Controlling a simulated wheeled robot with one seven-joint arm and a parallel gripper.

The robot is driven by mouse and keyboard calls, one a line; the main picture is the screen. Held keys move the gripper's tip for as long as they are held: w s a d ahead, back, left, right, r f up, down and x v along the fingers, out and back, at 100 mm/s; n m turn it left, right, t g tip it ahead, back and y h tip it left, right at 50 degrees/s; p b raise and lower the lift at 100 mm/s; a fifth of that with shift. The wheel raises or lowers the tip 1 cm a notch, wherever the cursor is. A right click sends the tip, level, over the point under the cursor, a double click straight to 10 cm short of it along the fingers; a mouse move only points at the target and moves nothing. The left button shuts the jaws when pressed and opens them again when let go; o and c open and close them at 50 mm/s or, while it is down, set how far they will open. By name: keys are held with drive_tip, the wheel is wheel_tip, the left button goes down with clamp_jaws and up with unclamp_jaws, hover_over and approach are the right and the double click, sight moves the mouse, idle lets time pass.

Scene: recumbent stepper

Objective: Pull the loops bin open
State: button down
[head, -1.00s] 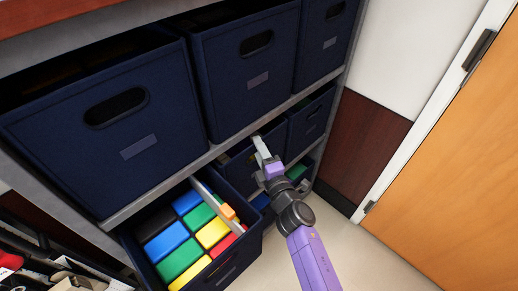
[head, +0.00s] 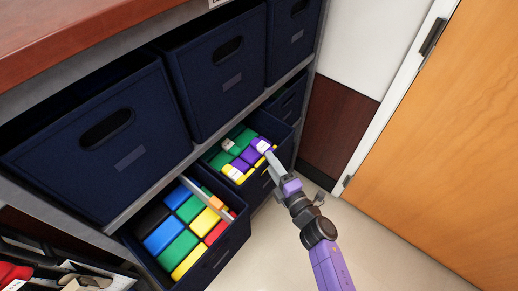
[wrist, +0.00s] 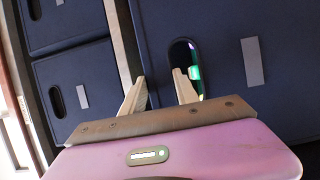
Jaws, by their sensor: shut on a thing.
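The loops bin (head: 256,192) is a navy fabric bin on the lower shelf, pulled part way out. Its top shows green, purple and yellow bundles with white bands. My gripper (head: 270,156) is at the top of its front wall in the head view. In the wrist view, my gripper (wrist: 160,85) has one finger at the handle hole and the other by the top rim, shut on the wall strip between them. The bin's front with a grey label (wrist: 252,62) fills the right there.
An open bin of coloured blocks (head: 178,240) sticks out at the left, with a grey and orange item on top. Closed navy bins (head: 215,75) stand above. A wooden door (head: 440,150) is at the right. Floor (head: 375,260) is clear before it.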

drive_tip(key=shift+s+d, duration=0.65)
drive_tip(key=shift+d, duration=0.15)
drive_tip(key=c, duration=0.9)
unclamp_jaws()
drive_tip(key=p+v, duration=0.1)
drive_tip(key=v, duration=0.6)
drive_tip(key=shift+s+d, duration=0.2)
drive_tip(key=shift+s, duration=0.15)
